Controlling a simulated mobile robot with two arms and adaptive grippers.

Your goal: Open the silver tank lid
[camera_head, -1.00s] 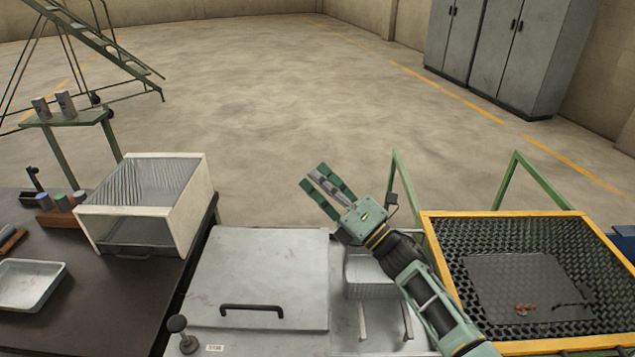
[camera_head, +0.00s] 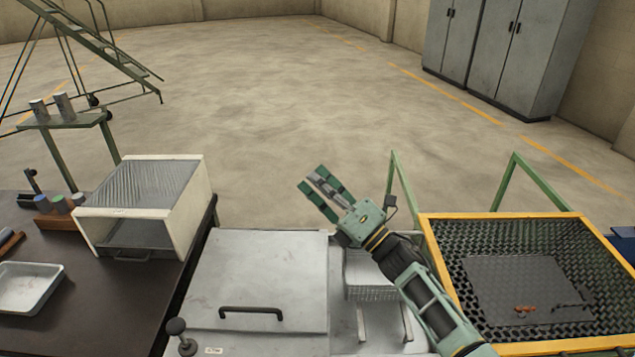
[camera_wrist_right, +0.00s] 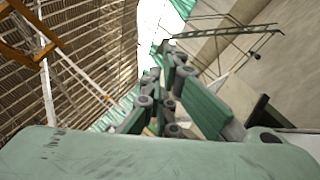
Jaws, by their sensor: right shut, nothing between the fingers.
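The silver tank lid (camera_head: 265,270) is a flat, square metal plate in the lower middle of the head view. It lies flat and closed, with a black bar handle (camera_head: 251,312) near its front edge. My right gripper (camera_head: 316,192) is in the air beyond the lid's far right corner, pointing up and to the left. It is shut and empty, apart from the lid and handle. Its green fingers also show in the right wrist view (camera_wrist_right: 172,95), with nothing held. My left gripper is not in view.
A wire basket (camera_head: 366,277) sits right of the lid, partly behind my right arm. A yellow-framed mesh tray (camera_head: 440,262) stands further right. A black knob (camera_head: 176,327) is by the lid's front left corner. A white box (camera_head: 185,215) stands on the dark table (camera_head: 105,300) at left.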

